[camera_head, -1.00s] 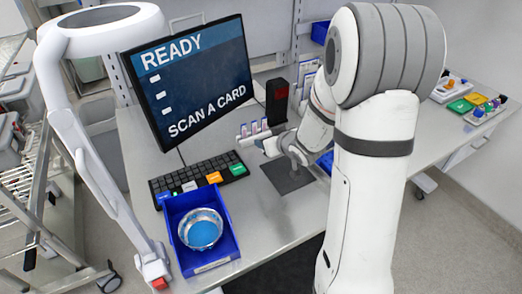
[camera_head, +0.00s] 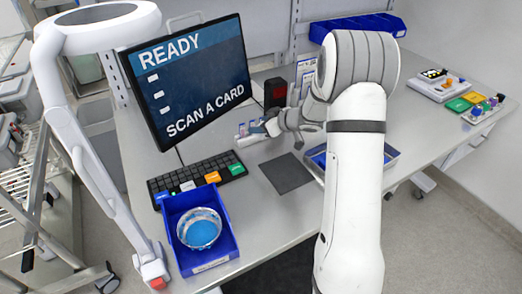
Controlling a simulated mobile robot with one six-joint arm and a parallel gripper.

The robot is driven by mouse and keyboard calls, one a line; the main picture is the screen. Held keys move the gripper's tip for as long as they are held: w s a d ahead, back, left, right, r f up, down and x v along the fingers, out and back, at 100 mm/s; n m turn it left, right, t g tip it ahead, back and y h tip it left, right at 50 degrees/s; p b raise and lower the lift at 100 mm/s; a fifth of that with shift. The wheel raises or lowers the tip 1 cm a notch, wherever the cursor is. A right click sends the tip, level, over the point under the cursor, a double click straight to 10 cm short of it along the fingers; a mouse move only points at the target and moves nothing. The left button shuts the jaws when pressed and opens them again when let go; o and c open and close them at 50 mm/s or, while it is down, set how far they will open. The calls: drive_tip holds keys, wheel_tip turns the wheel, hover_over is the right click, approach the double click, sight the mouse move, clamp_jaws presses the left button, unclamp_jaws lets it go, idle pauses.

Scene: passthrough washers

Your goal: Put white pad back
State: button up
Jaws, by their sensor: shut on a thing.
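My gripper (camera_head: 261,128) is small and partly hidden at the end of my arm, in front of the monitor's right edge. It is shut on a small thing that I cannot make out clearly. A small rack of upright white pieces with coloured tops (camera_head: 245,132) stands right beside the fingertips, on their left. I cannot tell whether they touch. I cannot pick out a white pad for certain in this view.
A monitor (camera_head: 190,75) reads "READY, SCAN A CARD". A dark red-fronted device (camera_head: 276,94) stands behind my gripper. My arm partly hides a blue tray (camera_head: 389,158).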

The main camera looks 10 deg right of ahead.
sight(261, 152)
wheel_tip(261, 152, down, 9)
drive_tip(key=shift+r, duration=0.15)
idle(0.4)
drive_tip(key=shift+f, duration=0.2)
drive_tip(key=o, duration=1.3)
drive_tip(key=shift+r, duration=0.1)
